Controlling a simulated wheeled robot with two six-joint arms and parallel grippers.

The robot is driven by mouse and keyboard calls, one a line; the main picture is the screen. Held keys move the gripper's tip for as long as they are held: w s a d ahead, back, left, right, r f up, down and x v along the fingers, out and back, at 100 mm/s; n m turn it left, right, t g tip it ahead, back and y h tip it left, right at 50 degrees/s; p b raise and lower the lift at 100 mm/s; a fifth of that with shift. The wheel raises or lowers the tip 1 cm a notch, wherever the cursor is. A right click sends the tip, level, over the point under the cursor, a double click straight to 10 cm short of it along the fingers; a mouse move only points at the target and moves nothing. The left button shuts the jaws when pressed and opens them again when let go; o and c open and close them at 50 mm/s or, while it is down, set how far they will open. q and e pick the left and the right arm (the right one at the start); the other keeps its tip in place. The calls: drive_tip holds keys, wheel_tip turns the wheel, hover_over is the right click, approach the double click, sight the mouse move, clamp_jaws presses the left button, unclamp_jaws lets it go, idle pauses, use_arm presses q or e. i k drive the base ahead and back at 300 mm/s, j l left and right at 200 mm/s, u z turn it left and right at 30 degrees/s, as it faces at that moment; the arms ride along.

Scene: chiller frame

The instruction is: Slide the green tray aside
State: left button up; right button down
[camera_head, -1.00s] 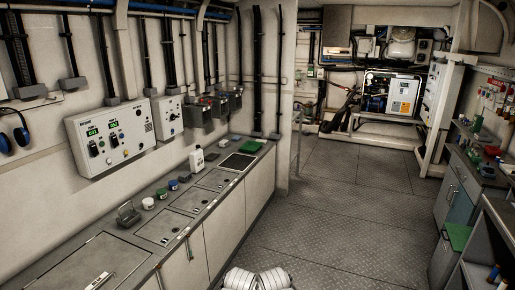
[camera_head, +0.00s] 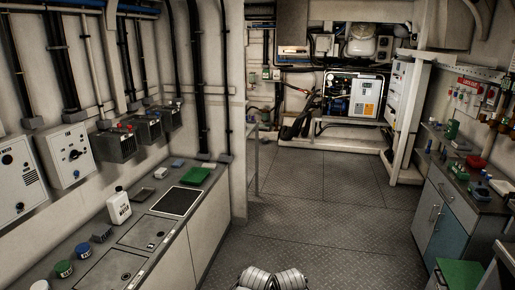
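A flat green tray-like piece (camera_head: 196,176) lies at the far end of the left counter, just behind a black rectangular panel (camera_head: 176,201). A second flat green piece (camera_head: 460,275) shows at the lower right, by the right-hand bench, and is cut off by the bottom edge. I cannot tell which one is the green tray. Neither of my grippers is in view; only silvery rounded parts, probably mine, show at the bottom centre.
The left counter (camera_head: 147,236) holds a white bottle (camera_head: 118,207) and several coloured caps. The right bench (camera_head: 470,197) carries small bottles and dishes above blue-grey cabinets. The plated floor (camera_head: 318,222) between them is clear, up to a framed machine (camera_head: 354,96) at the back.

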sight(195, 175)
drive_tip(key=i+j+z, duration=0.2)
drive_tip(key=i, duration=1.55)
drive_tip(key=i+l+u, duration=0.1)
drive_tip(key=i+u, duration=0.15)
drive_tip(key=i, duration=0.25)
drive_tip(key=i+l+u, duration=0.25)
drive_tip(key=i, duration=0.2)
drive_tip(key=i+u, duration=0.2)
drive_tip(key=u, duration=0.25)
drive_tip(key=i+u, duration=0.2)
drive_tip(key=u, duration=0.25)
drive_tip(key=i+u, duration=0.25)
drive_tip(key=u, duration=0.2)
drive_tip(key=i+u, duration=0.25)
drive_tip(key=u, duration=0.2)
drive_tip(key=i+l+u, duration=0.2)
drive_tip(key=u, duration=0.25)
